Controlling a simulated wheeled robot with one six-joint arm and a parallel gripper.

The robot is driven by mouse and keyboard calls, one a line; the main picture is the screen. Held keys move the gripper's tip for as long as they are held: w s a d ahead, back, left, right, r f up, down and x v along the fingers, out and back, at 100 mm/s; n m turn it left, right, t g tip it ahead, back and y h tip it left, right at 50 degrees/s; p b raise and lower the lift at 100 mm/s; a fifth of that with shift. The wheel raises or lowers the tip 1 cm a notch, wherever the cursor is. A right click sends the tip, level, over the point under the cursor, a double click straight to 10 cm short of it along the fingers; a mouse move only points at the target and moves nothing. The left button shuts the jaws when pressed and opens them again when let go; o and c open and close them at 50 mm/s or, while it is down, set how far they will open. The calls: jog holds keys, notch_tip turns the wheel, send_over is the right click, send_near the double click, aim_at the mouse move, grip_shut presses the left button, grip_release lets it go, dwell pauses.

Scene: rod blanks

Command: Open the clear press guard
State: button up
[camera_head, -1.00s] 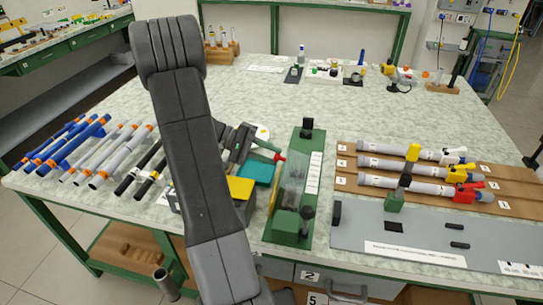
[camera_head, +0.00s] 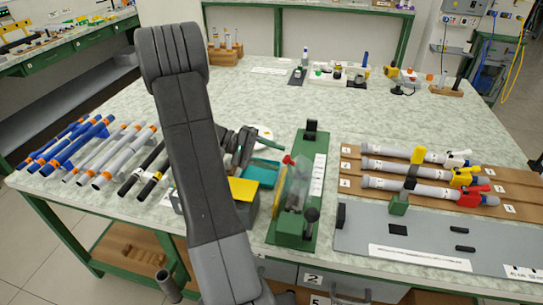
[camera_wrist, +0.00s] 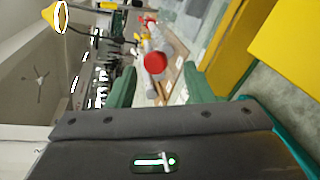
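The press stands on the table as a green base (camera_head: 311,150) with black posts. Its clear guard (camera_head: 297,188) is a see-through panel over the middle of the base; whether it is tilted is hard to tell. A red knob (camera_head: 288,160) shows at the guard's far left corner. My gripper (camera_head: 262,150) is left of the press, partly behind my arm. In the wrist view its two green fingers are apart, and a round red end (camera_wrist: 154,63) appears between and beyond them. I cannot tell whether they touch it.
Grey tubes with coloured valves (camera_head: 410,165) rest on a brown board at right, behind a grey panel (camera_head: 370,250). Several rods (camera_head: 110,155) lie at left.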

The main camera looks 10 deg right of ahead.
jog(key=v, duration=1.3)
jog(key=shift+a, duration=0.4)
jog(key=shift+w, duration=0.1)
jog(key=x, duration=1.4)
